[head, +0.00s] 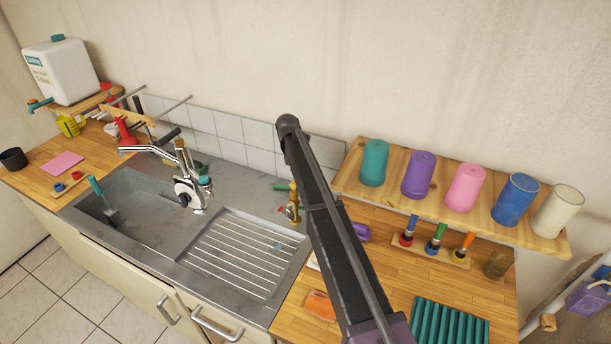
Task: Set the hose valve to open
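A small brass fitting (292,207) stands at the right rear of the sink unit, right beside my dark arm link. It looks like the hose valve. A small green piece (282,187) shows at its upper left and a reddish spot at its lower left. It is too small to tell how its handle is set. My arm crosses the middle of the view and hides what is behind it. My gripper does not show.
A chrome tap (186,175) stands behind the steel sink (145,225), left of the ribbed drainer (240,255). A wooden shelf (350,180) with several coloured cups is at the right. A white jug (62,72) stands far left. The drainer is mostly clear.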

